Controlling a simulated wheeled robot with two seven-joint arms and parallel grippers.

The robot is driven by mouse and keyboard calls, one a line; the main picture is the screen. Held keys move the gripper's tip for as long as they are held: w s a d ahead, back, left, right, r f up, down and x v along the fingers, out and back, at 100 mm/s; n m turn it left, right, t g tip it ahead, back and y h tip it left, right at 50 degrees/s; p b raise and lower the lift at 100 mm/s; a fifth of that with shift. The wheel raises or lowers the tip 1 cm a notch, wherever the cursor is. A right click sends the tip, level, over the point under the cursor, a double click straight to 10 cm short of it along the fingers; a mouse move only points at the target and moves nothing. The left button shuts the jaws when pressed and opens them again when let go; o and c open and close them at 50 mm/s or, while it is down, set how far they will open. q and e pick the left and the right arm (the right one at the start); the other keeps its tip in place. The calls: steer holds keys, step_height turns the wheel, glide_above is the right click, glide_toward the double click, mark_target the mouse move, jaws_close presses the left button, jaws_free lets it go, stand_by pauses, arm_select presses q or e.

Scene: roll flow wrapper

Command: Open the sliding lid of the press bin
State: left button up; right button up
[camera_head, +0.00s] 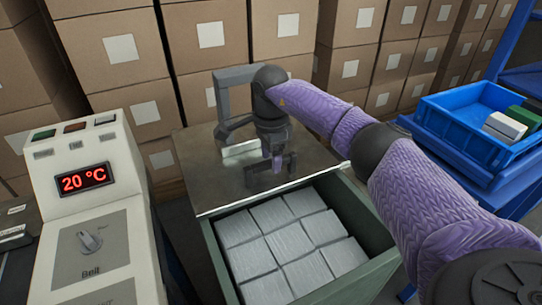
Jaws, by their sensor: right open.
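The press bin (372,232) is a green box at the bottom centre, with several grey blocks (287,237) showing in rows inside its uncovered front part. The sliding lid (200,180) is a flat, shiny metal sheet lying behind that opening, its front edge crossing the bin. A grey upright frame (232,75) rises at the lid's back, partly behind my arm. My right gripper (272,165) points down, open, low over the middle of the lid. I cannot tell whether it touches the lid or the pale bar (240,150) beside it. My left gripper is not in view.
Stacked cardboard boxes (210,35) stand behind the bin. A control panel (100,200) with a red 20 °C display stands at the left. A blue crate (455,135) with white and green items sits at the right. My purple right arm crosses the right side.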

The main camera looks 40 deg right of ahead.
step_height(320, 180, up, 10)
steer(key=p, duration=0.3)
steer(key=shift+f, duration=0.15)
steer(key=shift+s+f, duration=0.1)
